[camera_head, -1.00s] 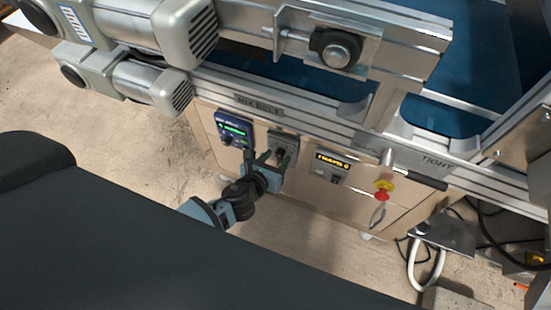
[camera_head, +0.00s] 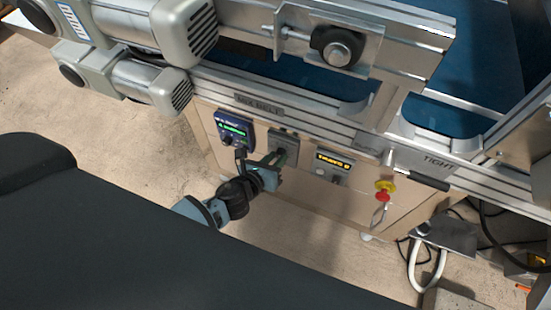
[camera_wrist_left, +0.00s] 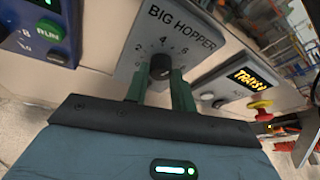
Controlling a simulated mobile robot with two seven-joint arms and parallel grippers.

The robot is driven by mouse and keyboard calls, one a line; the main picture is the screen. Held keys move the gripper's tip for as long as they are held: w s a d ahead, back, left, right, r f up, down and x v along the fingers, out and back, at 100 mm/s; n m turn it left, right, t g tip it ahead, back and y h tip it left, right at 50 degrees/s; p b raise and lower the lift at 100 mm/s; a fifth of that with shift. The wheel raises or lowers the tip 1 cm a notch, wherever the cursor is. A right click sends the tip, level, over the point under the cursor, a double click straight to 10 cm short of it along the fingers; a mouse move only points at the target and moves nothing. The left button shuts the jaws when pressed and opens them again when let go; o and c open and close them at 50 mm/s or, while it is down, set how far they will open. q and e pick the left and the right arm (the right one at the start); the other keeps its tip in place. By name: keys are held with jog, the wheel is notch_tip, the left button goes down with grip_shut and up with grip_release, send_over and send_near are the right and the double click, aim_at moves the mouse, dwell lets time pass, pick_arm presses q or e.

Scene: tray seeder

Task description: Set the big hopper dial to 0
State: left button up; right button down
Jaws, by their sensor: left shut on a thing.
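The big hopper dial (camera_wrist_left: 160,66) is a black knob on a grey plate (camera_wrist_left: 128,60) labelled BIG HOPPER, with numbers around it, among them 2, 4 and 6. Its pointer is too unclear to read. My left gripper (camera_wrist_left: 160,80) has one green finger on each side of the knob and is shut on it. In the head view my left gripper (camera_head: 278,158) reaches up to the grey plate (camera_head: 284,138) from below and covers the dial. My right gripper is in neither view.
A blue control box (camera_head: 235,130) with a green-lit screen sits left of the plate. A panel with a yellow display (camera_head: 333,162) sits to its right. Further right is a red and yellow emergency stop (camera_head: 383,192). A conveyor frame runs above.

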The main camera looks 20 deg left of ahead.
pick_arm(q)
jog(key=shift+a+f+n+h+b, duration=0.1)
jog(key=shift+f+n+h+b, duration=0.1)
jog(key=shift+n+h+b, duration=0.3)
jog(key=shift+d+f+n+t+y+b, duration=0.1)
jog(key=shift+f+n+t+y+b, duration=0.2)
jog(key=shift+n+t+b, duration=3.2)
jog(key=shift+d+f+n+g+y+b, duration=0.1)
jog(key=shift+n+g+y+b, duration=0.6)
jog(key=shift+n, duration=5.85)
jog(key=shift+d+f+n+t+y+b, duration=0.15)
jog(key=shift+n+t+b, duration=2)
jog(key=shift+n, duration=2.9)
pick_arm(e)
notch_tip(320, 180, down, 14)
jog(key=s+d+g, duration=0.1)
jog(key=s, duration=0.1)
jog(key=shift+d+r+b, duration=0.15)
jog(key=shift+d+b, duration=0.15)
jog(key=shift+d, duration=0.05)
pick_arm(q)
jog(key=shift+g, duration=0.35)
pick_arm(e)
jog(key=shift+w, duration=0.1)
pick_arm(q)
jog(key=o, duration=1)
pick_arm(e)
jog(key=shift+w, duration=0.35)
